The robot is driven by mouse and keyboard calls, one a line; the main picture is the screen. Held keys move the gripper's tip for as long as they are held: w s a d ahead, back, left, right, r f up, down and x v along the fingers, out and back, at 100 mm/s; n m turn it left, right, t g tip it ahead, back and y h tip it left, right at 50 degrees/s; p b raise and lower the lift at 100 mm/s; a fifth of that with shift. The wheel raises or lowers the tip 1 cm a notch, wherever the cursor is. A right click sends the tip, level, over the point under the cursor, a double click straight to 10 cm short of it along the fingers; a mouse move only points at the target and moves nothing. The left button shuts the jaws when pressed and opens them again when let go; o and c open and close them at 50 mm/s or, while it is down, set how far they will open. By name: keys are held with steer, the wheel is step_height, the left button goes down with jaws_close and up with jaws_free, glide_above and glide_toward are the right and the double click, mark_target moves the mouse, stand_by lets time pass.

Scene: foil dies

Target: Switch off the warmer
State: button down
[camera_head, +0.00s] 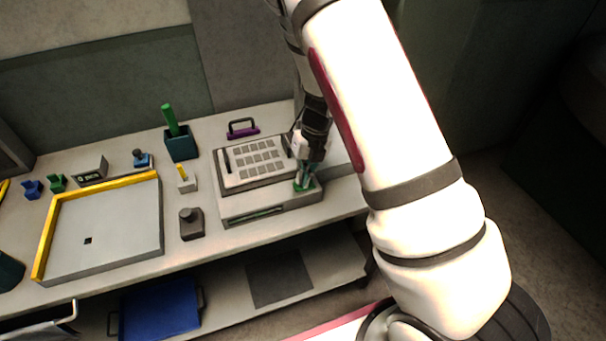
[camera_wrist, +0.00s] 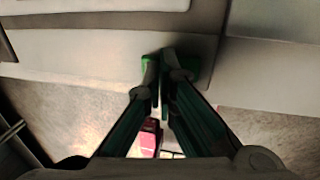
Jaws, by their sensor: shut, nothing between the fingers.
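The warmer (camera_head: 236,207) is a grey box on the bench with a pale panel of small dark rectangles on its top. A green part (camera_head: 313,193) shows at its right front corner, and in the wrist view the green part (camera_wrist: 188,66) lies right behind my fingertips. My gripper (camera_head: 303,182) is shut and empty, pointing down at this green part. In the wrist view my gripper (camera_wrist: 162,58) has its fingertips together over the green part. I cannot tell whether they touch it. The fingers hide much of it, so its position is unclear.
A purple-handled tool (camera_head: 243,129) lies behind the warmer. A dark knobbed block (camera_head: 191,224) stands left of it. A dark green holder (camera_head: 181,147) with a green stick stands at the back. A yellow-edged tray (camera_head: 120,240) fills the left front. A blue bin (camera_head: 160,307) sits on the lower shelf.

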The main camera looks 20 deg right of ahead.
steer(key=shift+a, duration=0.1)
steer(key=shift+a+f+h, duration=0.25)
steer(key=shift+f+h, duration=0.05)
steer(key=shift+h, duration=0.2)
steer(key=shift+d, duration=1)
steer(key=shift+r, duration=0.15)
